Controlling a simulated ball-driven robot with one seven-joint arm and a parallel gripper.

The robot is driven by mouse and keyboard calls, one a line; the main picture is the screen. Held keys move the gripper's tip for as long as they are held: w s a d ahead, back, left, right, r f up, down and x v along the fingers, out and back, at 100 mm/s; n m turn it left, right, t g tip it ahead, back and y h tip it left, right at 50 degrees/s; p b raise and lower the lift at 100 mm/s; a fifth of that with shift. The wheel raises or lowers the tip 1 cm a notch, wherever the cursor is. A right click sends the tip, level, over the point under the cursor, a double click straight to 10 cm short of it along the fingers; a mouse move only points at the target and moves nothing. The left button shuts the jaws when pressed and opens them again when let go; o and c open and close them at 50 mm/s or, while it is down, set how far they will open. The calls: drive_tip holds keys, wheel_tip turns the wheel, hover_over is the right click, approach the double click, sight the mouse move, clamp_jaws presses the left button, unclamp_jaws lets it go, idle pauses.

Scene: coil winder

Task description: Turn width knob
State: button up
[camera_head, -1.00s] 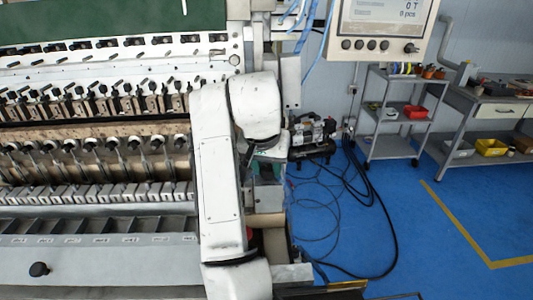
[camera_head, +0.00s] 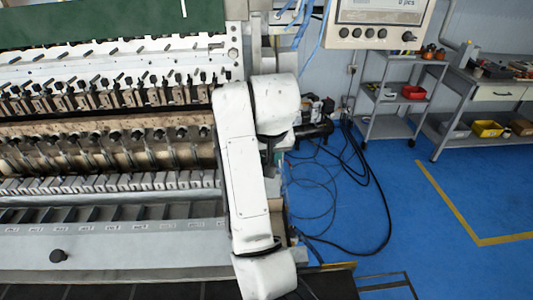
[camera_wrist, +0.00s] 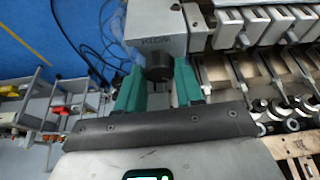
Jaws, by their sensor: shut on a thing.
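The dark round width knob (camera_wrist: 158,66) sticks out of a grey block (camera_wrist: 156,28) with a small dark label at the machine's end, seen in the wrist view. My gripper (camera_wrist: 159,76) has two teal fingers, one on each side of the knob, and is shut on it. The knob's lower part is hidden between the fingers. In the head view my white arm covers the knob and the fingers.
The coil winder (camera_head: 110,232) fills the left, with rows of clamps close to my arm. A control panel (camera_head: 380,22) hangs at upper right. Cables (camera_head: 375,205) lie on the blue floor (camera_head: 400,220), which is otherwise open. A cart (camera_head: 385,130) and bench (camera_head: 500,92) stand behind.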

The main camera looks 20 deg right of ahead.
drive_tip(key=o, duration=1)
drive_tip(key=p+v, duration=0.3)
drive_tip(key=v, duration=0.7)
drive_tip(key=shift+s+r, duration=0.2)
drive_tip(key=shift+r, duration=0.1)
